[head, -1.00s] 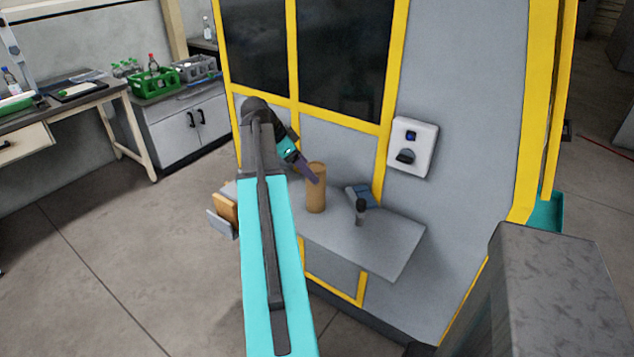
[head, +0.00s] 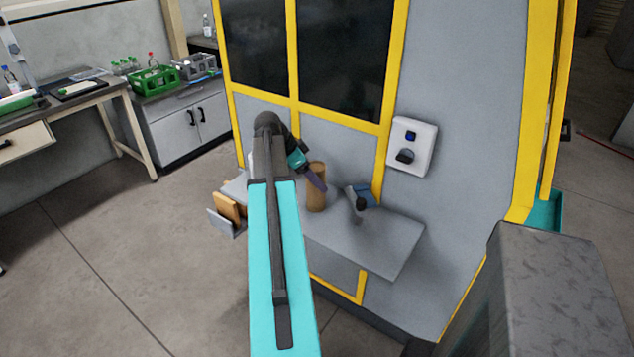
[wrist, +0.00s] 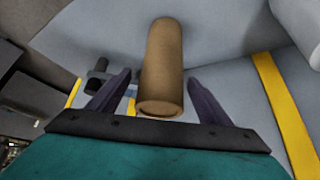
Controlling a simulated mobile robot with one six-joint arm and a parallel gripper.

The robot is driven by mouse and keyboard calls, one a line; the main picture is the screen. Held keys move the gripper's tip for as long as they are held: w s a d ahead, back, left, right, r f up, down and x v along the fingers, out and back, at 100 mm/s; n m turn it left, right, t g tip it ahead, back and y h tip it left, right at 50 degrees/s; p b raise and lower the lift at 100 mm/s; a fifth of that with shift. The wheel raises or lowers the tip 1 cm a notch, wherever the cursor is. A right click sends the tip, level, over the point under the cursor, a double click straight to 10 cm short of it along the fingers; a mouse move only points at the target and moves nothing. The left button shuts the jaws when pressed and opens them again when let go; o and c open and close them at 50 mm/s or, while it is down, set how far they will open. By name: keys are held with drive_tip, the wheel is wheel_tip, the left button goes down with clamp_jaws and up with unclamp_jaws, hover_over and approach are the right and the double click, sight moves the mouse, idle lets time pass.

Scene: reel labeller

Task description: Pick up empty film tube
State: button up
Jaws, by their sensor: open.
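The empty film tube is a brown cardboard cylinder (head: 317,187) standing upright on the grey shelf (head: 385,245) of the machine. In the wrist view the tube (wrist: 163,65) lies between the two dark fingers of my gripper (wrist: 160,95), with a gap visible on each side. My gripper (head: 318,184) is open and its fingers are beside the tube in the head view. The far finger is partly hidden in the head view. No contact with the tube is visible.
A dark-handled tool (head: 359,204) and a blue object (head: 364,194) are on the shelf right of the tube. A white dispenser box (head: 412,146) is on the machine wall. The shelf's right front is clear.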

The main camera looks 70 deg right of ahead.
drive_tip(key=shift+p+x, duration=0.65)
drive_tip(key=shift+x, duration=1.8)
drive_tip(key=c, duration=1.3)
